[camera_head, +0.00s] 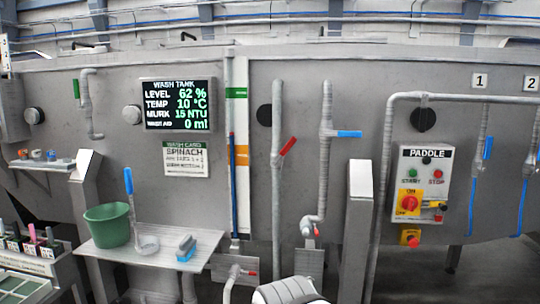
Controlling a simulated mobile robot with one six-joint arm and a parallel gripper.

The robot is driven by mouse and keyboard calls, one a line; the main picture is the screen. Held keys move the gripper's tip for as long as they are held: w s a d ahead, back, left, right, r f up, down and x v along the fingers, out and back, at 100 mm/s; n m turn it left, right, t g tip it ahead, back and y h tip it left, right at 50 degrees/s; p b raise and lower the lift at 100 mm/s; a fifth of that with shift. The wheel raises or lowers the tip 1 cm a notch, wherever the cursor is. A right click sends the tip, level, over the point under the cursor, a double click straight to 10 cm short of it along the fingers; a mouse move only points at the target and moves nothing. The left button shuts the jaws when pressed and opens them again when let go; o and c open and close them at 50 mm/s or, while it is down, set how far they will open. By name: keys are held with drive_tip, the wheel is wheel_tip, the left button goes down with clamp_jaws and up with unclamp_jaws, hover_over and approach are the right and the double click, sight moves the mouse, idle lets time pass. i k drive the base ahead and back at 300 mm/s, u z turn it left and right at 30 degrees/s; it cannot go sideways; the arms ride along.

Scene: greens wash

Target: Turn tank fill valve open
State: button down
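Several valves sit on pipes on the grey tank front, and no label shows which is the tank fill valve. A red lever (288,146) slants up to the right on the middle pipe (277,200). A blue lever (349,134) lies level, pointing right, on the pipe (325,170) beside it. A small red handle (317,231) is at that pipe's lower end. Another small red handle (251,273) is on a low pipe. The wash tank display (178,105) reads level 62 %. My gripper is not in view; a white part of my arm shows at the bottom edge.
A shelf (165,262) holds a green bucket (107,225), a ladle with a blue handle and a blue brush (185,247). A paddle control panel (423,190) is at right, near pipes with blue levers (488,149). Grey posts (357,215) stand in front.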

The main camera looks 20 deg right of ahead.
sight(291, 141)
drive_tip(key=z, duration=0.05)
drive_tip(key=i, duration=1)
drive_tip(key=u, duration=0.05)
